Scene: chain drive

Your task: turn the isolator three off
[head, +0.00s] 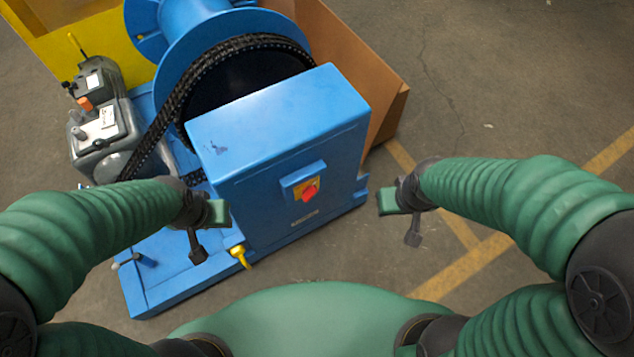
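The isolator (309,190) is a red rotary knob on a yellow plate, set on the front face of the blue cabinet (290,130). Which position the knob is in is too small to tell. My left gripper (207,232) is open and empty, left of the isolator and apart from it. My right gripper (400,220) is open and empty, right of the cabinet and apart from the isolator. Nothing covers the isolator.
A black chain (170,118) runs round the blue drum behind the cabinet, beside a grey motor unit (105,130). A yellow lever (240,256) sticks out at the blue base's front edge. An orange-brown panel (345,60) stands behind. The floor to the right is clear.

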